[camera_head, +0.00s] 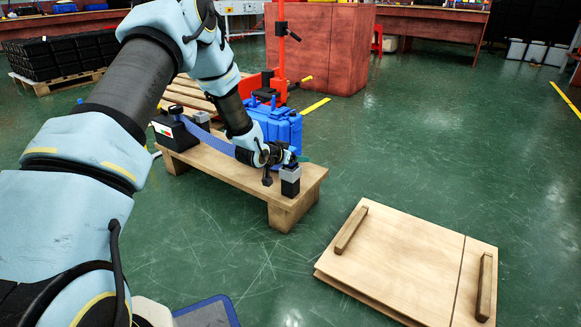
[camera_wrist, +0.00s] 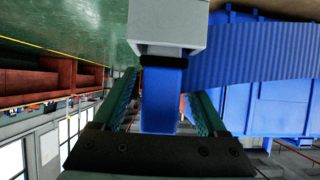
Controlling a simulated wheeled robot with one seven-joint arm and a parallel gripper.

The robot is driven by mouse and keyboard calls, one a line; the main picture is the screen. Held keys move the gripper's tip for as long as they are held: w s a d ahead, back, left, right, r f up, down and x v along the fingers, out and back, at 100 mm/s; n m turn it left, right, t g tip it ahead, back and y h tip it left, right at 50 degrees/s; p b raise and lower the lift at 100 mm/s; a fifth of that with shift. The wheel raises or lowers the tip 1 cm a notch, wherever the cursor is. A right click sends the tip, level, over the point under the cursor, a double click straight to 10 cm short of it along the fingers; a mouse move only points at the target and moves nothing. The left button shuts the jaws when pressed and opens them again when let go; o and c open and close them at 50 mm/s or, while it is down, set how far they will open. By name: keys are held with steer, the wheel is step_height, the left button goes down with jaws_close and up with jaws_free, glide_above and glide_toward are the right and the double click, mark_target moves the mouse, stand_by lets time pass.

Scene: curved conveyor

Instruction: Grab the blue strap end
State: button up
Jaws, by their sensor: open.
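A ribbed blue strap (camera_head: 210,137) runs from a black box (camera_head: 175,130) at the left end of a low wooden bench to my gripper at the right end. It also shows at the right of the wrist view (camera_wrist: 260,58). A smooth blue end piece (camera_wrist: 162,100) with a black collar projects from a grey block (camera_wrist: 170,30). My gripper (camera_wrist: 165,95) is open, with one teal-lined finger on each side of this blue piece. I cannot tell whether the fingers touch it. In the head view my gripper (camera_head: 285,157) is just above a grey-and-black post (camera_head: 290,181).
The wooden bench (camera_head: 235,175) stands on the green floor. A blue case (camera_head: 276,124) is close behind my gripper. A wooden panel with two bar handles (camera_head: 400,255) lies at the front right. A red hand truck (camera_head: 280,60) and a reddish cabinet (camera_head: 320,45) stand behind.

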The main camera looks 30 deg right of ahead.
jaws_close()
stand_by(0.6)
